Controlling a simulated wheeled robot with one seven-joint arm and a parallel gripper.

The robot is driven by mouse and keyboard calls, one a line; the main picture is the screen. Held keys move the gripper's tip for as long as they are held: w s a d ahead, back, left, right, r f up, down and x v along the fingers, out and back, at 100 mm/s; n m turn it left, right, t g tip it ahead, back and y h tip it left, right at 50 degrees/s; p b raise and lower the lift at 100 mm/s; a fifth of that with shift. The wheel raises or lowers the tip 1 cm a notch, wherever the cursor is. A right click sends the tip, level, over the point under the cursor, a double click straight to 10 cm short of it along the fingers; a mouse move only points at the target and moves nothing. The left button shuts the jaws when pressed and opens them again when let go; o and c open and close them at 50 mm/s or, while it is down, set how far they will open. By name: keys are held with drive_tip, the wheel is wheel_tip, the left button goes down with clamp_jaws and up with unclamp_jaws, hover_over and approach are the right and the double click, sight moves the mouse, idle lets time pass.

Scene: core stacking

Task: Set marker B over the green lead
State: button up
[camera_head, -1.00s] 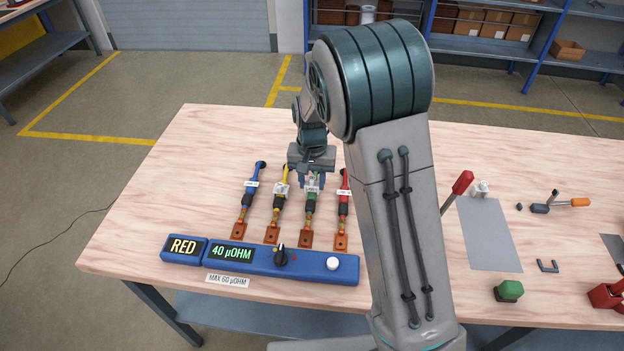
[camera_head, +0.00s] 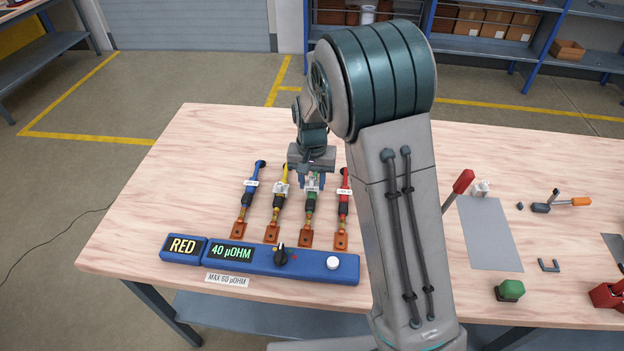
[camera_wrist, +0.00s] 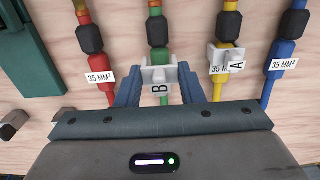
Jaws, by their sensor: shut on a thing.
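Marker B (camera_wrist: 160,84) is a white clip lettered B. In the wrist view it sits across the green lead (camera_wrist: 157,33), between the two fingers of my gripper (camera_wrist: 157,92). My gripper is shut on it. In the head view my gripper (camera_head: 310,180) is above the green lead (camera_head: 310,203), third from the left. Whether the marker is fully seated on the lead cannot be told. Marker A (camera_wrist: 226,60) is a similar white clip on the yellow lead (camera_wrist: 228,25).
The blue lead (camera_head: 248,190) and red lead (camera_head: 345,200) lie at either side. A blue meter (camera_head: 300,265) in front reads 40 µOHM, with a RED display (camera_head: 184,246) beside it. A red-handled tool (camera_head: 463,182) and grey mat (camera_head: 488,235) lie to the right.

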sight(312, 194)
drive_tip(key=shift+f+b, duration=1.1)
drive_tip(key=shift+f, duration=0.45)
drive_tip(key=o, duration=1)
drive_tip(key=shift+o, duration=0.2)
wheel_tip(312, 194, up, 14)
drive_tip(key=shift+b, duration=0.35)
drive_tip(key=shift+f, duration=0.1)
drive_tip(key=shift+d, duration=0.1)
